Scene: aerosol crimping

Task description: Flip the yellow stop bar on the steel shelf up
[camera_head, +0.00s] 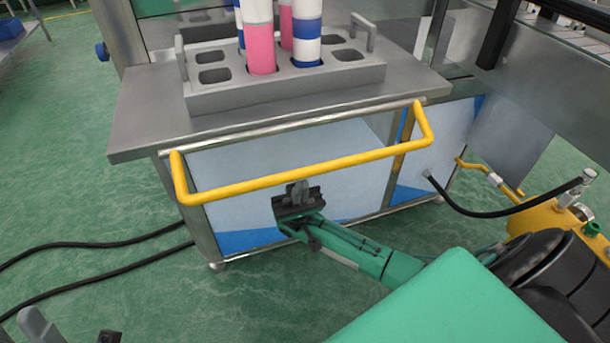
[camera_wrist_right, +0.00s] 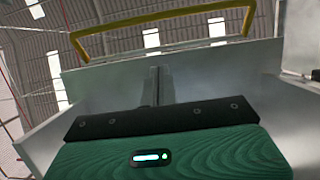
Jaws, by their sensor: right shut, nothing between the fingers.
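The yellow stop bar (camera_head: 310,173) is a U-shaped tube along the front edge of the steel shelf (camera_head: 135,125). Its long middle part hangs out in front and below the shelf top. My right gripper (camera_head: 298,186) is shut and empty, just under the middle of the bar. Whether its fingertips touch the bar cannot be told. The right wrist view shows the bar (camera_wrist_right: 165,17) above and beyond the shut fingers (camera_wrist_right: 156,72). Part of my left gripper (camera_head: 72,330) shows at the bottom left corner, mostly cut off.
A grey rack (camera_head: 290,97) on the shelf holds pink-and-white and blue-and-white cylinders (camera_head: 307,35). A black hose (camera_head: 480,213) and yellow fitting (camera_head: 545,212) are at the right. Black cables (camera_head: 100,243) cross the green floor at the left.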

